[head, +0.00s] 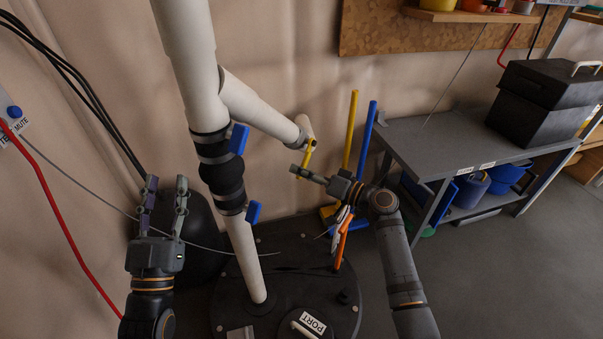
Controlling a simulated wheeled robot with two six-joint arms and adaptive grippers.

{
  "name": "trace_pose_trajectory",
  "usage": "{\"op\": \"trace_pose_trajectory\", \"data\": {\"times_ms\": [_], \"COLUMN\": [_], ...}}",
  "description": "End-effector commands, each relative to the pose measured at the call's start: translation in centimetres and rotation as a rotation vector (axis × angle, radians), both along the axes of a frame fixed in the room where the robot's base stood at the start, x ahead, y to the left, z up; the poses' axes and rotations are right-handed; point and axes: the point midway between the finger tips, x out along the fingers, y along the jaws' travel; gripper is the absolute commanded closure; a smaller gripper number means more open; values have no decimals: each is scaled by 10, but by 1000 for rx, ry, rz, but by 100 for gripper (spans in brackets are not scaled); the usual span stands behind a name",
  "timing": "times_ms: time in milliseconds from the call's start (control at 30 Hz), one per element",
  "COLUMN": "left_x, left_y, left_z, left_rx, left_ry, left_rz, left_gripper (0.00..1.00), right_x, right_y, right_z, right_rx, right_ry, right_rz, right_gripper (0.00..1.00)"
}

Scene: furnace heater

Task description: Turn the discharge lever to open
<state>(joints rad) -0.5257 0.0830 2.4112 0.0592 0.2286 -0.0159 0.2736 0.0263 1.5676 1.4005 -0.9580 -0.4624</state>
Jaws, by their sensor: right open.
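A white pipe (244,255) rises from a round black base, with a white branch (258,106) angling down to the right. A short yellow lever (308,158) sits at the branch's end; it looks like the discharge lever, though no label is readable. Two blue handles, an upper one (239,139) and a lower one (253,212), sit on the upright pipe's black fittings. My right gripper (312,178) is open, with a grey fingertip at the yellow lever's lower end; I cannot tell whether they touch. My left gripper (165,195) is open and empty, left of the pipe.
The round black base (285,255) bears a PORT label (313,323). Yellow (350,130) and blue (367,135) poles stand behind my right gripper. A grey bench (440,140) with a black case (545,100) is at right. Black cables and a red hose hang at left.

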Motion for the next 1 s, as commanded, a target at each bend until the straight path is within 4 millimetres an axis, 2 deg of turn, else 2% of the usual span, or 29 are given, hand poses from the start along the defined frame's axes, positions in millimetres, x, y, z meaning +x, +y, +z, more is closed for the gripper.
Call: {"op": "trace_pose_trajectory", "data": {"times_ms": [133,400,700,1000], "left_x": [-4,-5,-5,-5], "left_y": [0,0,0,0], "left_z": [9,11,11,11], "left_rx": [1,1,1,1], "left_ry": [-43,-49,-49,-48], "left_rz": [-1,-1,-1,-1], "left_gripper": [60,60,60,60], "right_x": [4,4,4,4], "right_y": [6,6,6,6], "right_z": [1,1,0,0], "right_rx": [0,-1,-1,-1], "right_ry": [-1,-1,-1,-1], "right_rz": [1,0,0,0], "right_gripper": [58,60,100,100]}}
